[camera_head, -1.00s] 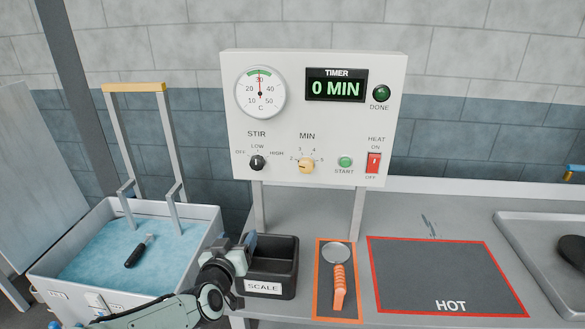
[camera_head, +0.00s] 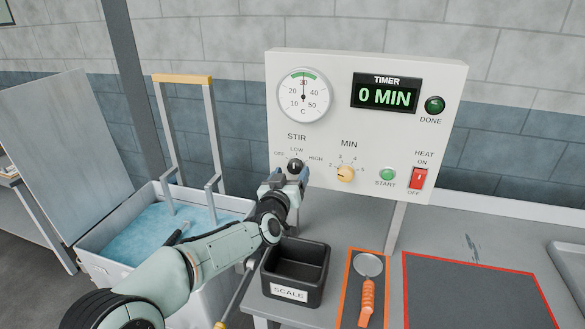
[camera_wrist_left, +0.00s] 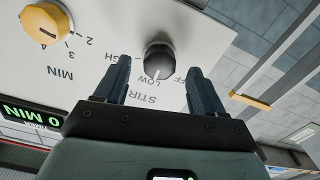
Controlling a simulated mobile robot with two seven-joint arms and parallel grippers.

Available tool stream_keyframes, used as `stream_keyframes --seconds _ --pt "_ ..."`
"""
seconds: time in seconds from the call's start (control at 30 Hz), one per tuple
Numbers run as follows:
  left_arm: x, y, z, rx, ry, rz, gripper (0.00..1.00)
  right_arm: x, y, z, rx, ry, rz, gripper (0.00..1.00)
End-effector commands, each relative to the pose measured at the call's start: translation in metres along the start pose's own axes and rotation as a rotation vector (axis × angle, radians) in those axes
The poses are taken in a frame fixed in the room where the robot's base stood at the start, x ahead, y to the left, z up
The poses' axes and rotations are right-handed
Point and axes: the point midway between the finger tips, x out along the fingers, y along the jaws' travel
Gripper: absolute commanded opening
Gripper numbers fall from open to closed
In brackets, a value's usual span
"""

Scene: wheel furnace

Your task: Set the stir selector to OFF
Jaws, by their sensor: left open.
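The stir selector (camera_head: 295,165) is a small black knob on the lower left of the white panel (camera_head: 330,215). It also shows in the left wrist view (camera_wrist_left: 160,58). Its white mark points to LOW, between OFF and HIGH. My left gripper (camera_head: 289,177) is open and empty, just in front of and slightly below the knob. In the left wrist view the knob appears between the two dark fingertips, with a gap at each side. Whether the fingertips reach alongside it, I cannot tell. My right gripper is in no view.
The yellow MIN knob (camera_head: 345,174), green START button (camera_head: 388,174) and red HEAT switch (camera_head: 418,178) are to the right. Below are the black scale tray (camera_head: 274,262), an orange-handled tool (camera_head: 367,295) and the dark hot plate (camera_head: 465,295). A blue-filled tub (camera_head: 95,245) stands left.

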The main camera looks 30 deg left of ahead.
Motion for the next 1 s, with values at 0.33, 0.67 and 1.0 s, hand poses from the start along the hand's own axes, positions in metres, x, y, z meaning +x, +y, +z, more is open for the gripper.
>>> stream_keyframes --seconds 0.33,0.67,1.0 --pt "0.019 0.000 0.000 0.000 -0.001 0.000 0.69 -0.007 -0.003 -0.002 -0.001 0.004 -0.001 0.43" --pt "0.018 0.000 0.001 0.000 -0.001 0.000 0.14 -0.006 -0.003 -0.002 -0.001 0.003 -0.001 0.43" --pt "0.018 0.000 0.001 -0.033 0.000 0.001 0.14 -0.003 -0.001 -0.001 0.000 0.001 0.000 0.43"
